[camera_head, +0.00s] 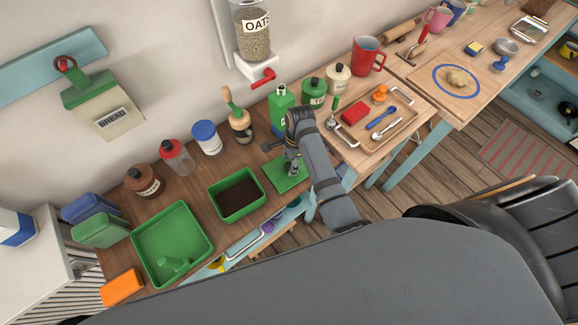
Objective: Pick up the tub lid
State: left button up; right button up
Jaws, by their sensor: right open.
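The green tub lid (294,184) is a flat, square piece on the brown wooden counter, with a small knob or handle at its middle that is partly hidden. The green tub (216,207), filled with something dark brown, stands uncovered just left of it. My right gripper (288,166) is open over the lid, pointing down, with its fingers around or just above the lid's middle. I cannot tell whether they touch it. My forearm hides part of the lid's right side. My left gripper is not in view.
A green tray (150,243) lies at left. To the right is a wooden tray (403,133) with a red block and spoons. Bare counter shows between tub and jars.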

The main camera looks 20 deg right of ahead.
jog(key=shift+f, duration=0.9)
grip_shut()
jog(key=shift+r, duration=0.1)
